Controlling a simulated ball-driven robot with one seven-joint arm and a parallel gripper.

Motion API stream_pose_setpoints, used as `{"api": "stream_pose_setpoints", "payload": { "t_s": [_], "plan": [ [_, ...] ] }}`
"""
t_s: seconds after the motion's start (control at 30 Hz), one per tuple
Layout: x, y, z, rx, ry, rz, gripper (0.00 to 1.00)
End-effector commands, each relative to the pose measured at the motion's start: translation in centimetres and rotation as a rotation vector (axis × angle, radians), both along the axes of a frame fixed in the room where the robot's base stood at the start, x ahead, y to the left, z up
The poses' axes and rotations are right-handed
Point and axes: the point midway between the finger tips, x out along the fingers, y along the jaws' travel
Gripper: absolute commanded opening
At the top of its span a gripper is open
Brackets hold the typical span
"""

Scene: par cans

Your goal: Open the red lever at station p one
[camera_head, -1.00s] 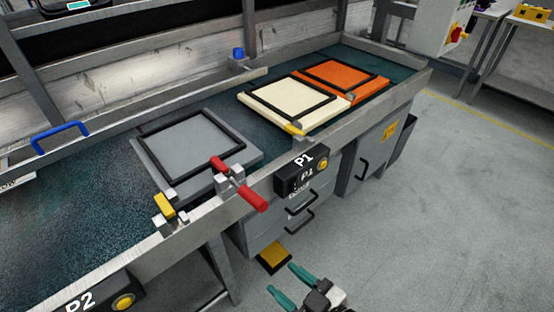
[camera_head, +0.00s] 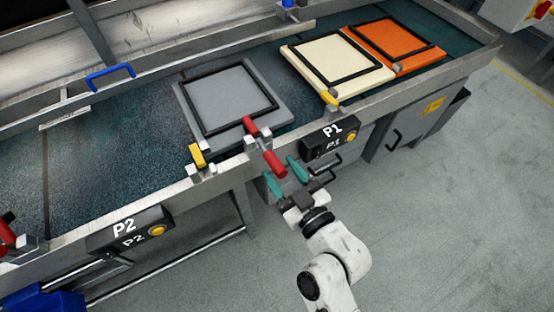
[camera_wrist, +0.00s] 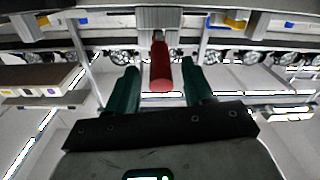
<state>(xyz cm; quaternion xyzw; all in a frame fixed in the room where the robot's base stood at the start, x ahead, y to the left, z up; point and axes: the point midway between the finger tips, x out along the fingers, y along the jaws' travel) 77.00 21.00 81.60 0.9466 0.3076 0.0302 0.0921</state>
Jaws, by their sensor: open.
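The red lever (camera_head: 274,163) at station P1 is on the front rail of the bench, beside the black P1 box (camera_head: 330,138). Its red handle sticks out from the rail toward me, and a second red part (camera_head: 250,126) reaches over the edge of the grey panel (camera_head: 228,95). My gripper (camera_head: 287,178) is open just in front of the rail, its green fingers at either side of the handle's outer end. In the wrist view the red handle (camera_wrist: 160,73) stands between and beyond the two green fingers (camera_wrist: 157,92). I cannot tell whether they touch it.
A yellow clamp (camera_head: 197,156) sits left of the lever on the rail. The P2 box (camera_head: 131,232) is farther left, with another red lever (camera_head: 7,236) at the edge. Cream (camera_head: 338,57) and orange (camera_head: 394,46) panels lie to the right. The floor in front is clear.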

Motion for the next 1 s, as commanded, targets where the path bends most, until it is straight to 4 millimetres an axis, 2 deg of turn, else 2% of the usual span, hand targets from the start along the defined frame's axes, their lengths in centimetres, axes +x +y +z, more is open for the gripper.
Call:
{"api": "stream_pose_setpoints", "payload": {
  "t_s": [0.2, 0.57, 1.0],
  "plan": [
    [1.9, 1.3, 0.1, 0.002, 0.001, 0.000, 0.52],
    [2.2, 1.6, 0.0, 0.000, 0.001, 0.000, 0.52],
    [2.2, 1.6, 0.0, 0.000, 0.001, 0.000, 0.11]
  ]
}}
